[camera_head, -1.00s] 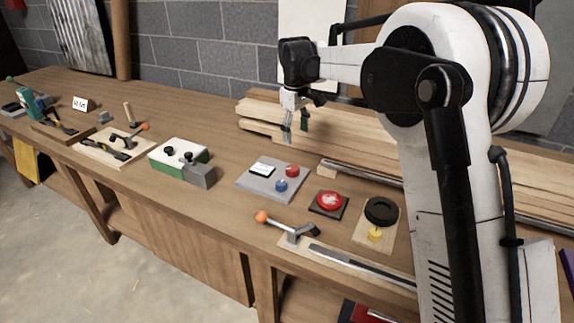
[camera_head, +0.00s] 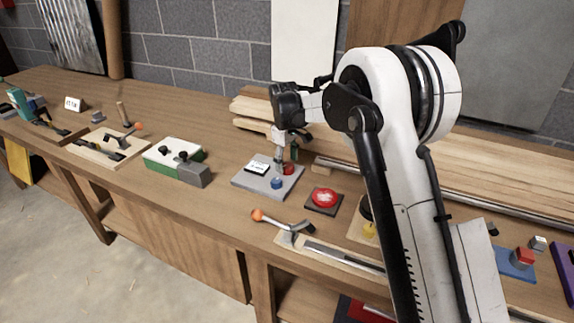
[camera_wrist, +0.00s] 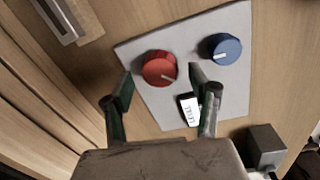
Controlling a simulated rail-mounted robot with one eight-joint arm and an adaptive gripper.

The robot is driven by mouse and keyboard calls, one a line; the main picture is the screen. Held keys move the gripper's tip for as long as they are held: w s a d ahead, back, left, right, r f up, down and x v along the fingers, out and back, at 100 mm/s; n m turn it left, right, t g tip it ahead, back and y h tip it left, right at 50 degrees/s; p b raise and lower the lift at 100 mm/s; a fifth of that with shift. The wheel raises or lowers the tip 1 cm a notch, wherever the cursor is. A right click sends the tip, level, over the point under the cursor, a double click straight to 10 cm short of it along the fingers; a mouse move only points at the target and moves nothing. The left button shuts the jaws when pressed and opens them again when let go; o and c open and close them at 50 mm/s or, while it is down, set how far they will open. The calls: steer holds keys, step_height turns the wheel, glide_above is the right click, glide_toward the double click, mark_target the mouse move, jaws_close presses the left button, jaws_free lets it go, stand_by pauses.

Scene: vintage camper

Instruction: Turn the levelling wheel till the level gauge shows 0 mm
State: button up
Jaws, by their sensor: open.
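A grey panel (camera_head: 246,182) on the bench carries a red knob (camera_head: 289,170), a blue knob (camera_head: 277,183) and a small white display (camera_head: 257,168). I cannot tell which knob is the levelling wheel, and the display's reading is too small to read. In the wrist view, the red knob (camera_wrist: 160,69) lies between the fingertips of my gripper (camera_wrist: 162,84), which is open. The fingers are over the panel; contact with the knob cannot be told. The blue knob (camera_wrist: 225,48) is right of the fingers. The display (camera_wrist: 189,110) is partly hidden by the right finger.
A red button (camera_head: 324,198) on a dark base is right of the panel. A green-and-white box (camera_head: 172,160) is to the left. An orange-tipped lever (camera_head: 272,220) is in front. Wooden planks (camera_head: 330,140) lie behind. A small sign (camera_head: 74,104) stands far left.

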steer(key=shift+f, duration=1)
steer(key=c, duration=1.2)
steer(key=shift+o, duration=0.2)
steer(key=m+b, duration=0.2)
steer(key=m, duration=0.1)
steer(key=shift+f+m, duration=0.1)
steer(key=shift+m, duration=0.3)
steer(key=m+b, duration=0.2)
steer(key=m, duration=0.3)
steer(key=shift+w+b, duration=0.1)
steer(key=shift+b, duration=0.3)
steer(key=m+b, duration=0.1)
steer(key=m, duration=0.4)
steer(key=shift+g, duration=0.4)
steer(key=shift+m+b, duration=0.45)
steer(key=shift+m, duration=1.45)
